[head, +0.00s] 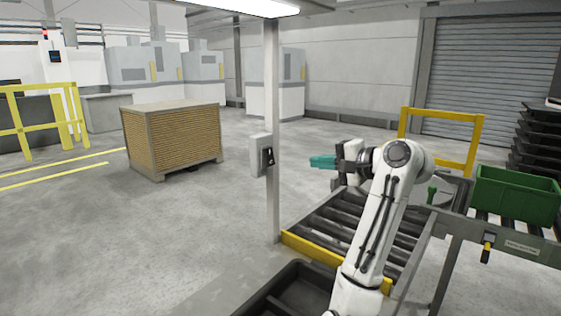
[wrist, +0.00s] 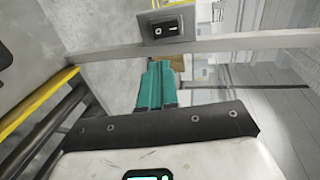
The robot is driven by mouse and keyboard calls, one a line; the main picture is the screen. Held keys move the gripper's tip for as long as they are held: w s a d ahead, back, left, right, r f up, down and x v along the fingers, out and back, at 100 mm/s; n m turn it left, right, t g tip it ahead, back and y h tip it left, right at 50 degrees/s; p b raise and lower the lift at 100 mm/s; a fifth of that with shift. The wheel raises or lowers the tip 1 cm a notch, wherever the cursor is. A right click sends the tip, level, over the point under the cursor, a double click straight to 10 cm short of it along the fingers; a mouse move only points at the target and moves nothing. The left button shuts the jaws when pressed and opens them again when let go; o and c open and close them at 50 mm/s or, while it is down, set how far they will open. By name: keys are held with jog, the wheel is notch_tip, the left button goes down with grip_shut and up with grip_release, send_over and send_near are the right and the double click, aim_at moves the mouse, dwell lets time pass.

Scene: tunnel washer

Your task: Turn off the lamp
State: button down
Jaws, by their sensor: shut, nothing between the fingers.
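The lamp (head: 240,7) is a long bright panel at the top of a grey post (head: 272,90), and it looks lit. A grey switch box (head: 260,155) with a black rocker switch (head: 268,156) is fixed to the post. In the wrist view the box (wrist: 150,22) and its rocker (wrist: 166,29) show at the top, just beyond the fingertips. My gripper (head: 311,161) has teal fingers, shut and empty, at about switch height to the right of the post in the head view. The fingers (wrist: 161,66) point toward the box and appear apart from it.
A roller conveyor (head: 330,225) with a yellow end bar (head: 312,249) lies below my arm. A green crate (head: 515,195) stands at right. A large slatted crate (head: 180,140) stands on the floor behind the post at left. Open floor lies left of the post.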

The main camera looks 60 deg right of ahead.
aim_at(272, 161)
jog(key=p+x, duration=0.2)
jog(key=x, duration=1)
jog(key=shift+w+d+p, duration=0.1)
jog(key=shift+w+p, duration=0.25)
jog(key=shift+f, duration=0.1)
jog(key=shift+f, duration=0.1)
jog(key=shift+w+f+t+b, duration=0.3)
jog(key=shift+f+t+b, duration=0.15)
jog(key=shift+b, duration=0.65)
jog(key=shift+w+r+t+b, duration=0.1)
jog(key=shift+r+t+b, duration=0.05)
jog(key=shift+t+b, duration=0.2)
jog(key=shift+r+p, duration=0.2)
jog(key=shift+p, duration=0.1)
